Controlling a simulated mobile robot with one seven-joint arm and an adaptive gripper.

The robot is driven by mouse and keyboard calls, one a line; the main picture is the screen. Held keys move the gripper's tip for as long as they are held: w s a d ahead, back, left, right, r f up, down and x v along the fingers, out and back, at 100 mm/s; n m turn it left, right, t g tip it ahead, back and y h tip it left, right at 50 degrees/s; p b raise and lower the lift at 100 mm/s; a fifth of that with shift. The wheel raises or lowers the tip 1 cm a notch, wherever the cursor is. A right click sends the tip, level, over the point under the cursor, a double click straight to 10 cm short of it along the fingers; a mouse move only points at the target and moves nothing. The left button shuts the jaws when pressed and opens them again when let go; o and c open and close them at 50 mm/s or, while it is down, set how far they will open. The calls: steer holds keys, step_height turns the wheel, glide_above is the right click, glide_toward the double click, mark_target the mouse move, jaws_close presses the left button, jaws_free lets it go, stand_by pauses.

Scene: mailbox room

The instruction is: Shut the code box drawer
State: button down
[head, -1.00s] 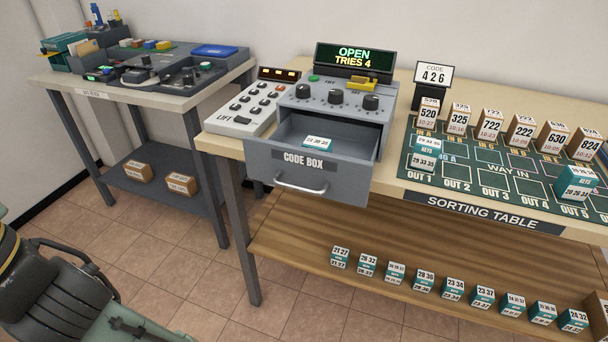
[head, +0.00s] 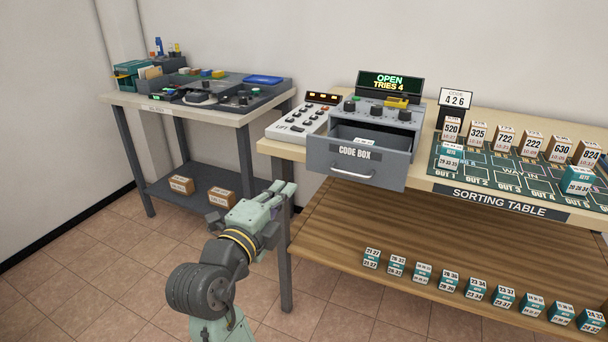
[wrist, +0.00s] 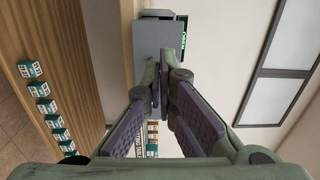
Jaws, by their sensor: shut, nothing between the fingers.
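The code box (head: 388,113) is a grey box on the sorting table, with knobs on top. Its drawer (head: 355,165) stands pulled out toward me, with a silver handle (head: 352,175) on its front and a small white-topped block (head: 364,141) inside. The display (head: 389,84) above reads OPEN, TRIES 4. My gripper (head: 288,188) is shut and empty, in front of and to the left of the drawer, apart from it. In the wrist view my gripper's fingertips (wrist: 160,88) meet near the middle, with the grey code box (wrist: 148,52) beyond them.
The lift keypad (head: 298,122) stands left of the code box. Sorting table slots (head: 500,177) with cards and blocks lie to the right. Several teal blocks (head: 448,284) line the wooden shelf below. A second table (head: 200,112) stands at the left. Floor between them is clear.

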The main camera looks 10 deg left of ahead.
mark_target(319, 157)
steer(key=shift+m, duration=0.3)
steer(key=p+x, duration=0.1)
steer(key=x, duration=0.3)
steer(key=p+x, duration=0.1)
steer(key=x, duration=0.3)
steer(key=p+x, duration=0.2)
steer(key=x, duration=0.3)
steer(key=shift+d+f, duration=0.25)
steer(key=shift+d, duration=0.15)
steer(key=shift+w+d+f, duration=0.1)
steer(key=shift+w, duration=0.35)
steer(key=b+x, duration=0.5)
steer(key=x, duration=0.9)
steer(key=shift+d+f, duration=0.15)
